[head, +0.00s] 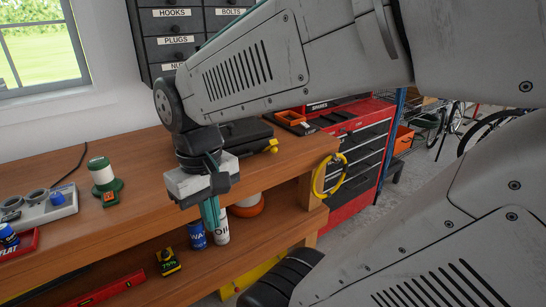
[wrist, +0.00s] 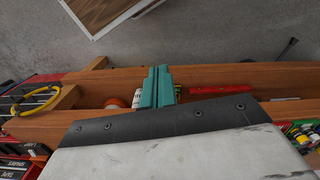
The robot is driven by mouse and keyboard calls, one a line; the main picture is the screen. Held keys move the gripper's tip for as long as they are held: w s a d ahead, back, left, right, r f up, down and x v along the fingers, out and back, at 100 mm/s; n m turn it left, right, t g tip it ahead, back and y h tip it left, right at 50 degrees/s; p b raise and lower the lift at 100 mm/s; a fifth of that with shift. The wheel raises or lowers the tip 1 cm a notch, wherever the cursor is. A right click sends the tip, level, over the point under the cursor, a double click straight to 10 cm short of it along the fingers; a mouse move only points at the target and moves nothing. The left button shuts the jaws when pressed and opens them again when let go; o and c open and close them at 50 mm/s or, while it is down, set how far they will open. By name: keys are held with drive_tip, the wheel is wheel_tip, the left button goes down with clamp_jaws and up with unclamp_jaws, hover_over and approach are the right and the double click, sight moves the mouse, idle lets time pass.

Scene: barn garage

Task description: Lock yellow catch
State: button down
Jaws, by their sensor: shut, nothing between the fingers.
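The yellow catch (head: 272,146) shows at the right front of a black case (head: 247,132) on the workbench top, behind my wrist in the head view. It is small here, and I cannot tell whether it is locked or open. My arm hides part of the case. My gripper (head: 211,214) has teal fingers that point down in front of the bench edge, to the left of and below the catch, apart from it. In the wrist view the fingers (wrist: 154,87) are together and empty. The catch does not show in the wrist view.
A green-and-white lantern-like item (head: 103,178) stands on the wooden workbench (head: 60,228). The lower shelf holds a blue can (head: 197,236), a white oil bottle (head: 221,226) and a yellow-black box (head: 168,262). A yellow ring (head: 318,180) hangs at the bench end, beside a red tool chest (head: 352,192).

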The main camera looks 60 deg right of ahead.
drive_tip(key=w+d+f+m+t+y, duration=0.1)
drive_tip(key=d+f+m+t+y, duration=0.35)
drive_tip(key=d+m+y, duration=0.35)
drive_tip(key=w+d+f+m+t+y, duration=0.1)
drive_tip(key=d+f+m+t+y, duration=0.25)
drive_tip(key=d+f+m, duration=0.45)
drive_tip(key=s+d+f+m+t+h, duration=0.2)
drive_tip(key=s+d+m+t+h, duration=0.1)
drive_tip(key=d+m+t+h, duration=0.5)
drive_tip(key=s+d+f+m+t+h, duration=0.35)
drive_tip(key=d+m+h, duration=0.35)
drive_tip(key=d+m, duration=0.35)
drive_tip(key=w+d+r+h, duration=0.1)
drive_tip(key=w+d+r, duration=0.1)
drive_tip(key=w, duration=0.1)
drive_tip(key=w+d+r+m+h, duration=0.1)
drive_tip(key=w+d+r, duration=0.1)
drive_tip(key=w+d, duration=0.1)
drive_tip(key=w+d+r+t+h, duration=0.1)
drive_tip(key=w+d+r, duration=0.1)
drive_tip(key=w, duration=0.3)
drive_tip(key=shift+w+d+r+m+h, duration=0.1)
drive_tip(key=shift+d+m+h, duration=0.1)
drive_tip(key=shift+d, duration=0.15)
drive_tip(key=shift+w+d+r+m+h, duration=0.1)
drive_tip(key=shift+d+h, duration=0.05)
drive_tip(key=shift+d, duration=0.15)
